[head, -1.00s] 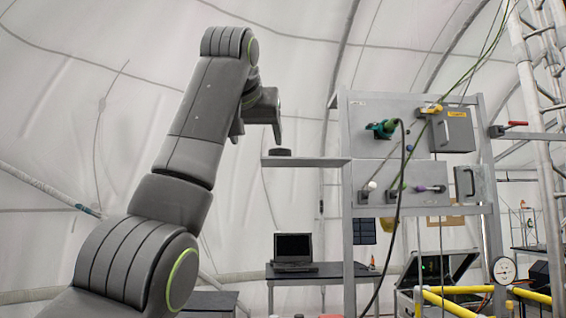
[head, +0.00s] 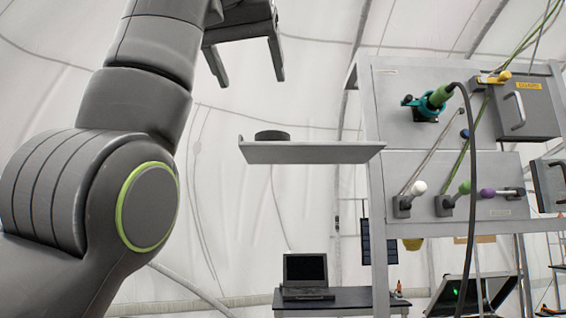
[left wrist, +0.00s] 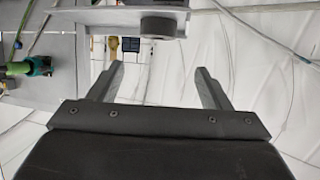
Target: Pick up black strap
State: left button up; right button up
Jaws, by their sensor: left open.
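The black strap (head: 272,135) is a small, dark round roll lying on a narrow grey shelf (head: 320,154) that sticks out from the metal rack. My left gripper (head: 252,82) is open and empty, above the strap and a little to its left in the head view, with its fingers pointing down. In the left wrist view the strap (left wrist: 163,26) is at the top, beyond the fingertips of my left gripper (left wrist: 158,70) and apart from them. My right gripper is not in view.
The rack panel (head: 395,90) right of the shelf carries a green connector (head: 430,103), a hanging black cable (head: 470,200), levers and a grey box (head: 525,108). A laptop (head: 305,272) sits on a low table. The space left of the shelf is clear.

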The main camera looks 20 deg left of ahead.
aim_at(273, 139)
pick_arm(q)
jog(key=p+x, duration=0.4)
jog(key=x, duration=0.4)
jog(key=shift+w, duration=0.45)
jog(key=shift+w+f+p, duration=0.1)
jog(key=shift+w+p, duration=0.25)
jog(key=shift+p, duration=0.05)
jog(key=shift+p+x, duration=0.45)
jog(key=shift+x, duration=0.65)
jog(key=p+x, duration=0.1)
jog(key=x, duration=0.3)
jog(key=shift+d+f+p, duration=0.15)
jog(key=shift+f+p, duration=0.25)
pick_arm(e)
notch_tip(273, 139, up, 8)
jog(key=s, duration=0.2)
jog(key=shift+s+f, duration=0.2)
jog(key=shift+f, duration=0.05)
